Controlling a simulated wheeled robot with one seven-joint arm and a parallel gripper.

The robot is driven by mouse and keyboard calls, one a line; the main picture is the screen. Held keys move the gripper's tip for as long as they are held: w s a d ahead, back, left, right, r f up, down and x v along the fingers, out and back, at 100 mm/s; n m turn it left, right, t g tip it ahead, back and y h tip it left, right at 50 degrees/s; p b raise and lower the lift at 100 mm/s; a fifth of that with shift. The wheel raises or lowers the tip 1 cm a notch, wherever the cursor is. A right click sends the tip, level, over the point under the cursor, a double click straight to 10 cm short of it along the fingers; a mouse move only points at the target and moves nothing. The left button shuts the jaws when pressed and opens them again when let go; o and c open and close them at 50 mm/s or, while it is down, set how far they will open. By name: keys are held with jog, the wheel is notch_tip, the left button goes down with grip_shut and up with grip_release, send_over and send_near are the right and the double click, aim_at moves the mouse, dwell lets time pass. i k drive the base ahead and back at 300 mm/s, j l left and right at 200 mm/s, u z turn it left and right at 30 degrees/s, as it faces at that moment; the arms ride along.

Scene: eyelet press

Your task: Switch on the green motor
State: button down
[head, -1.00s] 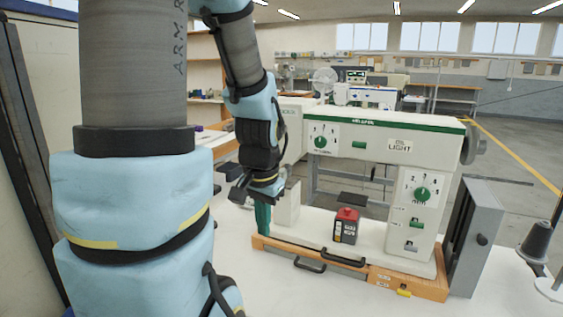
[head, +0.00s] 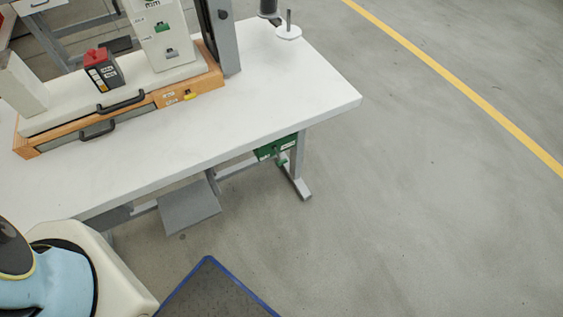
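A green motor box (head: 276,148) hangs under the right end of the white table, beside the table leg. A small green lever or switch part (head: 282,161) sticks out at its lower right. Its setting is too small to read. My gripper is outside the head view, so its fingers cannot be seen.
The white table (head: 290,95) has its front right corner above the motor. The press on its wooden base (head: 210,82) stands at upper left. A grey pedal (head: 189,206) sits below the table. A blue-edged mat (head: 217,290) lies in front. The floor at right is clear.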

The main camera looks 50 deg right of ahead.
aim_at(283, 161)
jog(key=i+j+z, duration=0.1)
jog(key=j, duration=0.25)
jog(key=i+j, duration=0.1)
jog(key=j, duration=0.25)
jog(key=z, duration=1.55)
